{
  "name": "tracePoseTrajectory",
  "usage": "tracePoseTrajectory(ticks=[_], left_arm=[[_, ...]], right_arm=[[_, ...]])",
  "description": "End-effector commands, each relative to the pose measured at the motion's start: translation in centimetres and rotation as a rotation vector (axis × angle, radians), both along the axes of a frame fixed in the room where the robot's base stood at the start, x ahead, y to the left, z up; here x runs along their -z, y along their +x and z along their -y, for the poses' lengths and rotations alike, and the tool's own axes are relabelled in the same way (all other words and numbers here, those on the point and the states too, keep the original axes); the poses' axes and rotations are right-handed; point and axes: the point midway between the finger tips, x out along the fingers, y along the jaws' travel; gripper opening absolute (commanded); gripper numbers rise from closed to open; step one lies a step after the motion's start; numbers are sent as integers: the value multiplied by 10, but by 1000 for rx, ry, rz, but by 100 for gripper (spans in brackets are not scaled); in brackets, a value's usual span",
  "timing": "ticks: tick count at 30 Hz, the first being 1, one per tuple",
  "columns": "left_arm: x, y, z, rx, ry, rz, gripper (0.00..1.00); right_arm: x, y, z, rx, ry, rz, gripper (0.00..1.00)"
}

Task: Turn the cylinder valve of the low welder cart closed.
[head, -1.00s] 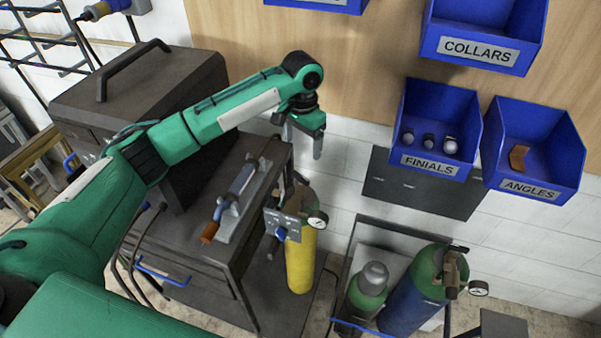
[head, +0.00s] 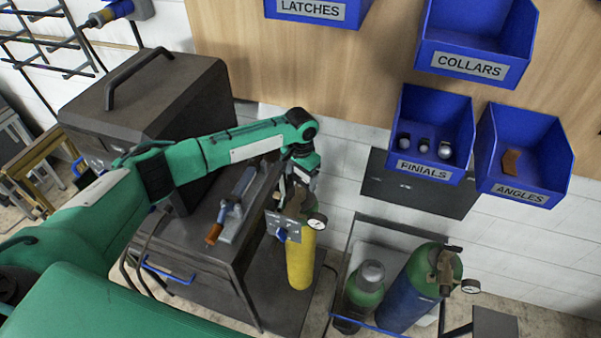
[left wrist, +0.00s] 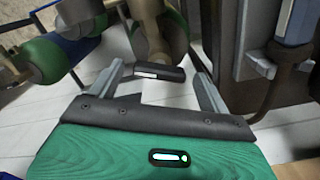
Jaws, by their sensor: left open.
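The low welder cart (head: 212,259) stands left of centre in the head view. A yellow cylinder (head: 300,262) stands upright at its right side, with a brass regulator and a round gauge (head: 317,221) near its top. My left gripper (head: 301,187) is above the cylinder's top, pointing down, and hides much of the valve there. In the left wrist view my left gripper (left wrist: 159,70) is open, with a finger on each side of a dark bar-shaped valve handle (left wrist: 158,73). I cannot tell whether either finger touches the handle. My right gripper is not in view.
A second cart holds a small green cylinder (head: 366,285) and a blue-green cylinder (head: 408,293) at the right. Blue bins, including finials (head: 433,172) and angles (head: 523,190), hang on the wall. A torch (head: 238,205) lies on the welder cart's top.

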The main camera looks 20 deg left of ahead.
Motion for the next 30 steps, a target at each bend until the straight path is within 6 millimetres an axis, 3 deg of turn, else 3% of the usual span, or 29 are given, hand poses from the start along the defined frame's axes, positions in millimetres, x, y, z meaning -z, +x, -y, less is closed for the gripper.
tracePoseTrajectory(ticks=[11,15,18,30], left_arm=[[6,0,0,1,0,0,78],[5,0,0,1,0,0,51],[5,0,0,1,0,0,35],[5,0,1,79,-2,0,35]], right_arm=[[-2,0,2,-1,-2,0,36],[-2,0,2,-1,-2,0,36],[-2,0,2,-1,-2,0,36],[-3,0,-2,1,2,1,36]])
